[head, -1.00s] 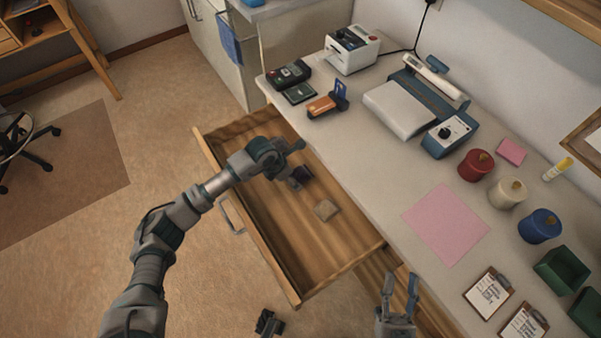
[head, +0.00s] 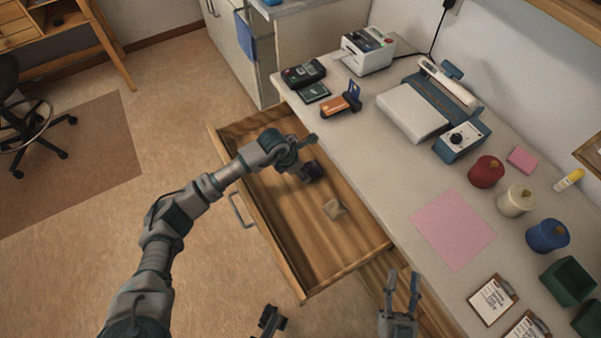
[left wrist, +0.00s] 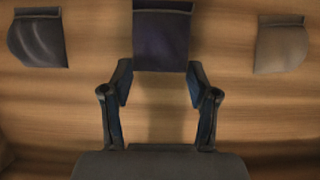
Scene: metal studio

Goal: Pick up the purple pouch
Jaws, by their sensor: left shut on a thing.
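The purple pouch (head: 315,171) is at my left gripper (head: 304,172), over the open wooden drawer (head: 300,250). In the left wrist view the dark purple pouch (left wrist: 162,40) is upright between the fingertips of my left gripper (left wrist: 160,75), which is shut on its near end. Whether it touches the drawer floor I cannot tell. A tan pouch (left wrist: 282,45) lies to its right and a dark grey pouch (left wrist: 37,42) to its left. My right gripper (head: 402,292) is open and empty by the counter's front edge.
The drawer's front wall (head: 250,208) stands near my left arm. The near part of the drawer is clear.

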